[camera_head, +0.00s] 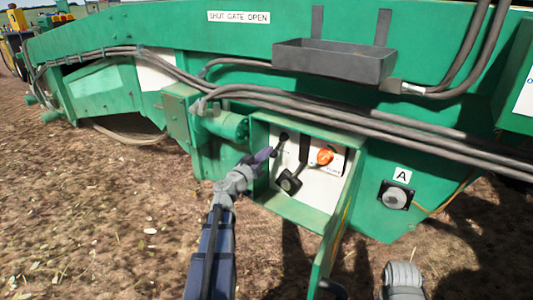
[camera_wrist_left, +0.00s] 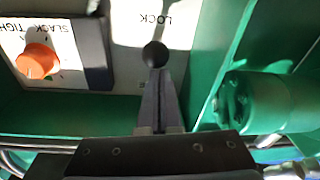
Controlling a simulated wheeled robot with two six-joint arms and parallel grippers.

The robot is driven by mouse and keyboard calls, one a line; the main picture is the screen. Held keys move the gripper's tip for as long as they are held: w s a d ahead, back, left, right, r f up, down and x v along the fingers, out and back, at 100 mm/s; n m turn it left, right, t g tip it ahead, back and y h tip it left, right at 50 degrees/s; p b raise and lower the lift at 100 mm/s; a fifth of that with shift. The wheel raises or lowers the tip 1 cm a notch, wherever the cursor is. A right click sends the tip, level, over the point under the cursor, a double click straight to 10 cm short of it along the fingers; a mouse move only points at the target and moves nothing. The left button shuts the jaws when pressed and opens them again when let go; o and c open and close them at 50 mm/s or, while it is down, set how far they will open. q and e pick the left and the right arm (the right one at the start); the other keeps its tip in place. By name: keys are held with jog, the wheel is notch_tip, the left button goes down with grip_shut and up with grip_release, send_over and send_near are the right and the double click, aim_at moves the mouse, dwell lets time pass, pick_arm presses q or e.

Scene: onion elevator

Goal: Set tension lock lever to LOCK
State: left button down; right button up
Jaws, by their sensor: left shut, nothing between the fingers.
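The lever's black ball knob (camera_wrist_left: 155,54) shows in the left wrist view, just beyond my left fingertips. Whether they touch it is unclear. Most of the lever's shaft is hidden or hard to make out. The word LOCK (camera_wrist_left: 156,19) is printed upside down on the pale panel beside the knob. In the head view, the dark knob (camera_head: 284,136) is near the upper left of the open green box (camera_head: 295,212). My left gripper (camera_head: 264,154) reaches in at the box's left edge, shut and empty.
An orange knob (camera_head: 325,156) sits on a small SLACK/TIGHT unit inside the box. A black square-based part (camera_head: 289,183) is on the panel below. Hoses (camera_head: 350,130) cross above the box. A green cylinder (camera_wrist_left: 265,102) lies close to the right of my left gripper in the wrist view.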

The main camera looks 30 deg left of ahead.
pick_arm(q)
jog(key=shift+s+d+f+b, duration=0.15)
jog(key=shift+d+f+b, duration=0.05)
jog(key=shift+f+b, duration=0.2)
pick_arm(e)
jog(key=shift+f, duration=0.45)
pick_arm(q)
jog(key=shift+s+d+f, duration=0.15)
jog(key=shift+d, duration=0.05)
pick_arm(e)
jog(key=shift+f, duration=0.15)
pick_arm(q)
jog(key=s+f+b, duration=0.4)
jog(key=s, duration=0.4)
jog(key=shift+a+f+b, duration=0.25)
jog(key=shift+a+b, duration=0.1)
jog(key=shift+a, duration=0.05)
pick_arm(e)
jog(key=f, duration=0.1)
jog(key=s+a+f, duration=0.1)
jog(key=f, duration=0.2)
jog(key=shift+s+a+f, duration=0.25)
jog(key=shift+a+f, duration=0.1)
jog(key=shift+a, duration=0.05)
